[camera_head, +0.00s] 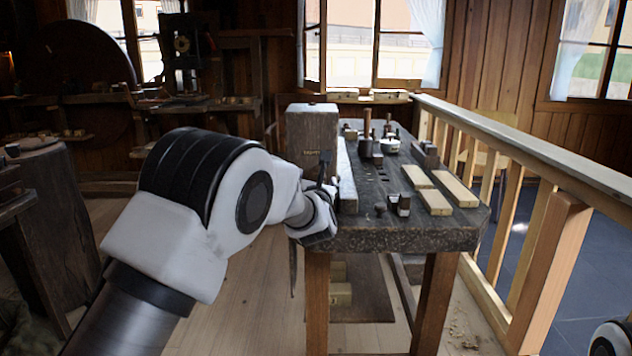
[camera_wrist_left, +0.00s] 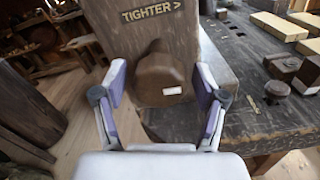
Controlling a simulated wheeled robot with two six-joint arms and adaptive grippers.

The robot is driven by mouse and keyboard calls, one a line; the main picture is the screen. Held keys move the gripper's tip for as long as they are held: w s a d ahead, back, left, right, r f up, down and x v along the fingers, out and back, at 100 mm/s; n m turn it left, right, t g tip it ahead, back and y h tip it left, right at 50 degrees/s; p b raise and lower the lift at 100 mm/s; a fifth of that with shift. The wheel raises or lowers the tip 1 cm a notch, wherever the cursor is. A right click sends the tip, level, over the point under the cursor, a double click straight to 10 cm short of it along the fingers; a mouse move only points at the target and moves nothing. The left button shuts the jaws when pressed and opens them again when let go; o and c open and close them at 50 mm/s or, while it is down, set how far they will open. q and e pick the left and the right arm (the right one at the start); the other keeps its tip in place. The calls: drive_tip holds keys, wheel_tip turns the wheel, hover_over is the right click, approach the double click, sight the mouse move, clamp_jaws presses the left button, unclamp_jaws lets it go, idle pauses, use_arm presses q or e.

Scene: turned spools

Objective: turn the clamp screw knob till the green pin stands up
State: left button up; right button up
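The clamp screw knob (camera_wrist_left: 162,80) is a brown, rounded knob with a small white mark at its lower edge, seen in the left wrist view. It sticks out of the face of a wooden block (camera_wrist_left: 150,22) marked "TIGHTER >". The block (camera_head: 312,132) also shows at the bench's near left corner in the head view, where my arm hides the knob. My left gripper (camera_wrist_left: 160,82) is open, its fingers apart on either side of the knob with gaps visible. It also shows in the head view (camera_head: 324,190). I see no green pin. My right gripper is out of view.
The dark workbench (camera_head: 420,236) holds pale wooden bars (camera_head: 455,188), small dark blocks (camera_head: 400,204) and upright turned pieces (camera_head: 367,130). A wooden railing (camera_head: 540,150) runs along its right. Open plank floor (camera_head: 245,305) lies in front on the left.

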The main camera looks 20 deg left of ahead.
use_arm(q)
drive_tip(key=c, duration=0.9)
drive_tip(key=shift+m, duration=0.4)
